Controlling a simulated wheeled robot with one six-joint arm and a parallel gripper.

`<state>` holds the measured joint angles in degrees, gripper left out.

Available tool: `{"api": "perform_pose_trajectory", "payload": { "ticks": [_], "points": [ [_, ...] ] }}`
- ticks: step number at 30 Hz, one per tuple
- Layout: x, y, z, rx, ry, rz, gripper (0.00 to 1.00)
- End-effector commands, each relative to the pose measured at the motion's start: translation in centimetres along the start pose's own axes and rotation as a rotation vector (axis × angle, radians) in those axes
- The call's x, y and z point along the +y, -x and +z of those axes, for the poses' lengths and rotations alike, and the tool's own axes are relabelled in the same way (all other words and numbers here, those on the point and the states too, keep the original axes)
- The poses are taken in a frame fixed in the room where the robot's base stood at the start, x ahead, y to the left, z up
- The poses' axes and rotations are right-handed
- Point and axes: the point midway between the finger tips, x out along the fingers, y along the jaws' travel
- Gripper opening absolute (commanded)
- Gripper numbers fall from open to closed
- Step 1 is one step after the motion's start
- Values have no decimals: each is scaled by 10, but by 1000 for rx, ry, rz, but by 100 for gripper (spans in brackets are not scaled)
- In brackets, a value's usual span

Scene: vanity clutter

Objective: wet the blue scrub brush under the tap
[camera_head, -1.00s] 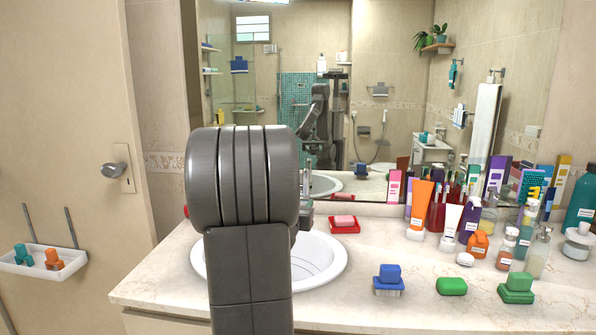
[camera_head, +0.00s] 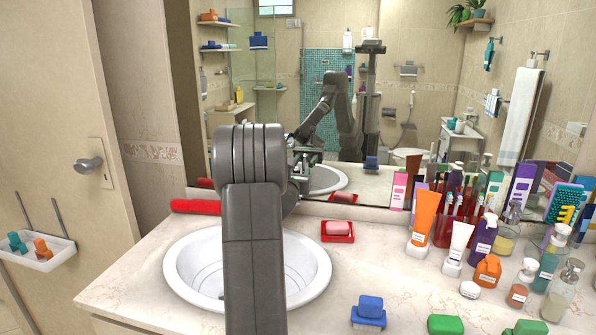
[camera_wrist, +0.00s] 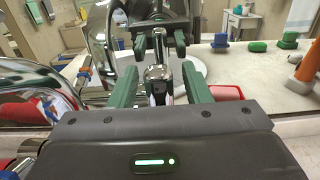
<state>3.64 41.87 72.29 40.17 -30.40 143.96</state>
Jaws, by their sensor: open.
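The blue scrub brush (camera_head: 369,309) sits on the counter right of the sink in the head view, apart from my gripper. My gripper (camera_wrist: 158,68) is open, with green fingers and nothing held between them. It faces the mirror behind the sink. In the wrist view a chrome tap-like shape (camera_wrist: 158,80) shows between the fingers; I cannot tell whether it is the tap or its reflection. In the head view my arm hides the tap and most of the gripper. The white sink (camera_head: 190,270) is partly hidden by my arm.
A red dish with pink soap (camera_head: 338,230) stands right of the sink. A red roll (camera_head: 195,206) lies behind it. Green soap (camera_head: 445,324) is right of the brush. Tubes and bottles, including an orange tube (camera_head: 424,215), crowd the right. The mirror (camera_head: 400,130) bounds the back.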

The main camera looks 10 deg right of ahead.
Motion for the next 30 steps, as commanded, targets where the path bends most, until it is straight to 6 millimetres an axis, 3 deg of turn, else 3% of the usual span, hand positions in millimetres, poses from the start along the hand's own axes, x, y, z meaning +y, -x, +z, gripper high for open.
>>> {"api": "perform_pose_trajectory", "payload": {
  "ticks": [10,17,30],
  "points": [
    [0,-3,0,0,0,0,44],
    [0,-3,0,0,0,0,0],
    [1,-1,-6,-33,0,1,0]
  ]
}}
